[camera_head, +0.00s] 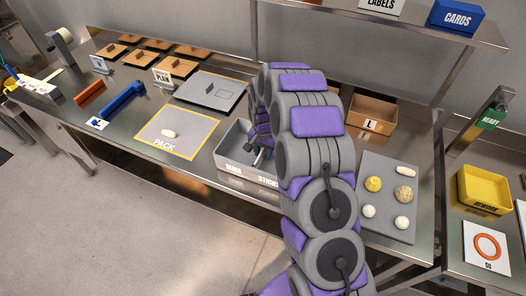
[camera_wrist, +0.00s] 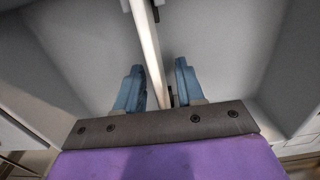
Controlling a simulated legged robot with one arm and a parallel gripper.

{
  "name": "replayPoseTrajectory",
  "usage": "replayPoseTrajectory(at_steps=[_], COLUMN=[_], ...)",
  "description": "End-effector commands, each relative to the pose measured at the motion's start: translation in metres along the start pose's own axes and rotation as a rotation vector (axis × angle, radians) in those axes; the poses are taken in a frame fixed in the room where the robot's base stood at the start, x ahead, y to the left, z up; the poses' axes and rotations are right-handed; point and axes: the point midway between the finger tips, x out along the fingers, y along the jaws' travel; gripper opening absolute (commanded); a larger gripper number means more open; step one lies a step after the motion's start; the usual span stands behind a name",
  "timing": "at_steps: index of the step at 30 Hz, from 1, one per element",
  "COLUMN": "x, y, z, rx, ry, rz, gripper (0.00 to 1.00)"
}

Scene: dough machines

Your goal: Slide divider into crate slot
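The grey crate (camera_head: 233,168), with BUNS and STICKS on its front, stands on the steel table in the head view. My gripper (camera_head: 257,158) reaches down into it, and my arm hides the crate's right part. In the wrist view a pale thin divider (camera_wrist: 149,50) stands edge-on inside the crate, its far end near a dark slot piece at the wall. My gripper's blue fingers (camera_wrist: 159,66) are on either side of the divider. A clear gap shows between the divider and the right finger; the left finger is very close to it. The divider's lower edge cannot be made out.
Left of the crate lies the PACK mat (camera_head: 196,137) with one pale dough piece. A grey board (camera_head: 380,200) with several dough pieces lies to the right. A brown box marked L (camera_head: 390,112) stands behind, and a yellow REWORK tray (camera_head: 484,187) is far right.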

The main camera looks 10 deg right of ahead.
Motion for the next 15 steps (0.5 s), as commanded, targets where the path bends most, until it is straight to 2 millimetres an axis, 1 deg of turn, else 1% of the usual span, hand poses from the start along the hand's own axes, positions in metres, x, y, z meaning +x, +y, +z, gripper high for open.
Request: replayPoseTrajectory(at_steps=[7, 10, 13, 15], x=[0.000, -0.003, -0.013, -0.024], y=[0.000, 0.000, -0.001, -0.001], z=[0.000, 0.000, -0.001, -0.001], rx=[0.000, 0.000, 0.000, 0.000], ry=[0.000, 0.001, 0.002, 0.002], rz=[0.000, 0.000, -0.002, -0.002], gripper=[0.42, 0.42, 0.42, 0.42])
